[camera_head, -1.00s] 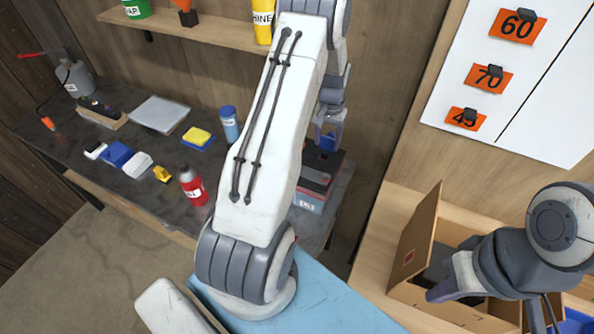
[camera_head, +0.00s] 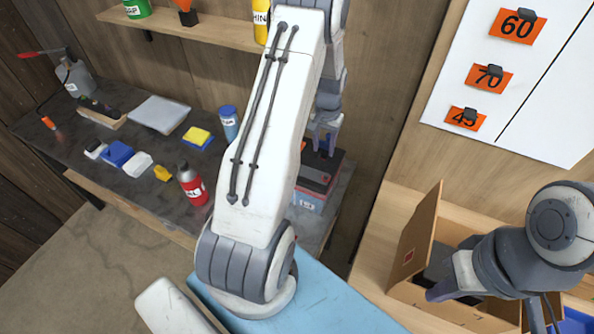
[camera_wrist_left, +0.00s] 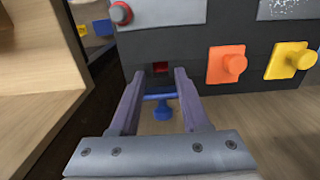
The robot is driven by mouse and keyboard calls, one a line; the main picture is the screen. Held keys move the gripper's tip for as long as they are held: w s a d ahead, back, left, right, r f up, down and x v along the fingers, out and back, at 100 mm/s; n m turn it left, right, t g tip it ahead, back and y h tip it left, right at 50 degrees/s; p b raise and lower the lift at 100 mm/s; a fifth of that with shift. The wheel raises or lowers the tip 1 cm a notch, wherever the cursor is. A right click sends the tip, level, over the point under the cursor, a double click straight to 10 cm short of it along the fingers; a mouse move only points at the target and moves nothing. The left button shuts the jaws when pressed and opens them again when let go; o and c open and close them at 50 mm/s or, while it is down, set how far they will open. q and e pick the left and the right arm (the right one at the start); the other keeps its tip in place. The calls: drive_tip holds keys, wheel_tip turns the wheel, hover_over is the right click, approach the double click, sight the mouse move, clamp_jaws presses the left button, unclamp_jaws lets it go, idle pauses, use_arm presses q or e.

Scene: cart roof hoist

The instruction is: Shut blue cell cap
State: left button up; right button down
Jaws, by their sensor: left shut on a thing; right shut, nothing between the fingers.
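The battery is a dark box (camera_head: 318,178) with a red and a blue band on its front, behind my left arm in the head view. In the left wrist view its dark top (camera_wrist_left: 190,45) has an open square cell with red inside (camera_wrist_left: 160,67). The blue cell cap (camera_wrist_left: 162,108), with a round knob, is held between the fingers of my left gripper (camera_wrist_left: 160,95), just beside that open cell. In the head view my left gripper (camera_head: 325,135) is over the battery; the cap is hard to make out there. My right gripper (camera_head: 440,290) is shut and empty.
An orange cap (camera_wrist_left: 227,64) and a yellow cap (camera_wrist_left: 290,60) sit on the battery, with a red terminal (camera_wrist_left: 121,13) nearby. A wooden box with a raised flap (camera_head: 415,238) stands by my right gripper.

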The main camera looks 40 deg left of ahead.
use_arm(q)
clamp_jaws()
drive_tip(key=shift+s, duration=0.1)
drive_tip(key=shift+s+d+f, duration=0.2)
drive_tip(key=shift+s+f, duration=0.1)
drive_tip(key=shift+s, duration=0.3)
drive_tip(key=shift+o, duration=2.4)
unclamp_jaws()
